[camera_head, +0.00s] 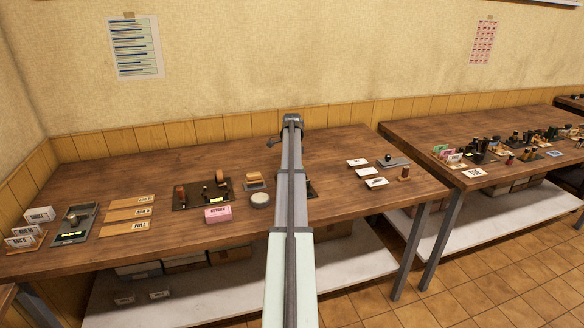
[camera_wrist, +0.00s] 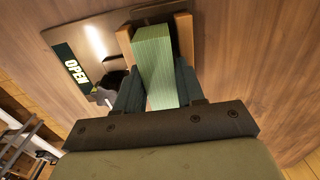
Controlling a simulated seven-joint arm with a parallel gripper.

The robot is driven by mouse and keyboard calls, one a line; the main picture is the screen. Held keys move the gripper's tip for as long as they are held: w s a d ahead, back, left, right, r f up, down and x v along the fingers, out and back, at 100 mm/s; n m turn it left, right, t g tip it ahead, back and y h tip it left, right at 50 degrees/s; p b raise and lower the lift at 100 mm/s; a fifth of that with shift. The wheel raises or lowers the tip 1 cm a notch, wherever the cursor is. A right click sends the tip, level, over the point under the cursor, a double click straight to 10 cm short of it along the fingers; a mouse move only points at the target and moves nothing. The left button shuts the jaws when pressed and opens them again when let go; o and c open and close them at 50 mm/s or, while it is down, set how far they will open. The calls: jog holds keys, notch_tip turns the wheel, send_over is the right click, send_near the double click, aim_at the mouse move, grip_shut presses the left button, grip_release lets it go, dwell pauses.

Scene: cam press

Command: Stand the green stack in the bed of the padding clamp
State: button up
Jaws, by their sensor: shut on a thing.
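In the wrist view, my gripper (camera_wrist: 160,92) is shut on the green stack (camera_wrist: 155,58), a block of pale green sheets with fine lines along its edges. A dark finger lies on each side of it. The padding clamp (camera_wrist: 88,42) is a grey metal plate with a green OPEN label (camera_wrist: 76,70). Tan wooden blocks stand close on both sides of the stack's far end. I cannot tell whether the stack touches the bed. In the head view, my arm hides the stack and most of the clamp.
The brown table (camera_head: 335,165) holds a pink RETURN box (camera_head: 218,214), a round pale tin (camera_head: 260,199), tan labelled strips (camera_head: 130,214) and white cards (camera_head: 376,183). A second table (camera_head: 430,135) with many small items stands to the right. Bare wood lies right of the clamp.

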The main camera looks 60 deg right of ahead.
jog(key=o, duration=1.7)
jog(key=shift+w+d+f, duration=0.1)
jog(key=shift+r, duration=3.55)
jog(key=shift+a, duration=0.2)
